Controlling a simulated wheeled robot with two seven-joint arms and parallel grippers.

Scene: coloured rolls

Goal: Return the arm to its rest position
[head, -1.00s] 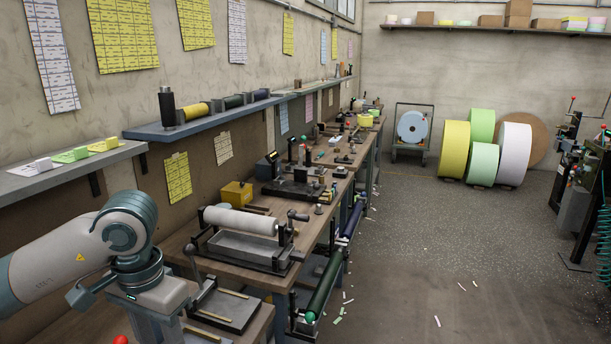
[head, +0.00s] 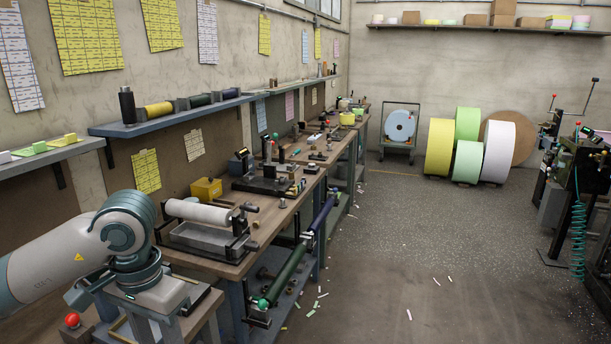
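My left arm (head: 50,262) comes in from the left, bent at a grey-blue joint. Its wrist points down over the near end of the workbench. The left gripper's housing (head: 165,298) shows low in the picture, but its fingertips are not clearly visible. I cannot tell whether it is open or holds anything. My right arm and gripper are out of view.
The wooden workbench (head: 232,262) carries a white roller (head: 197,211) over a grey tray. A blue shelf (head: 160,124) holds dark and yellow rolls. Big rolls (head: 440,147) stand at the back wall. A machine stands right. The floor (head: 390,240) is open, with scraps.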

